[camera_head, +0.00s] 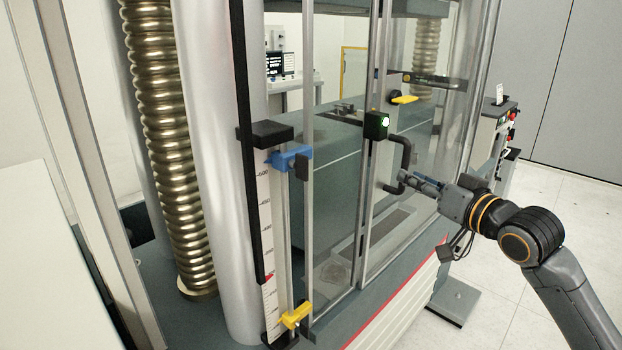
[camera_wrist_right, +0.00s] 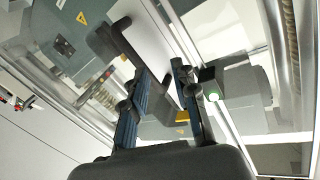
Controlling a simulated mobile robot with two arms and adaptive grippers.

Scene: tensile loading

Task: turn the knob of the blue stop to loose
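The blue stop (camera_head: 290,157) sits on the upright rail beside the scale, just below a black block. A dark knob (camera_head: 302,168) is on its right side; its setting is too small to tell. My right gripper (camera_head: 408,181) is well to the right of the blue stop, at the lower end of the black door handle (camera_head: 406,152). In the right wrist view its two fingers (camera_wrist_right: 161,72) are apart, with the handle close to them; I cannot tell whether they touch it. My left gripper is not in view.
A yellow stop (camera_head: 296,315) sits low on the same rail. The white scale (camera_head: 270,235) has a red pointer. Glass doors in metal frames stand between the rail and my right gripper, with a green-lit black box (camera_head: 376,125) on the frame. Open floor lies at the right.

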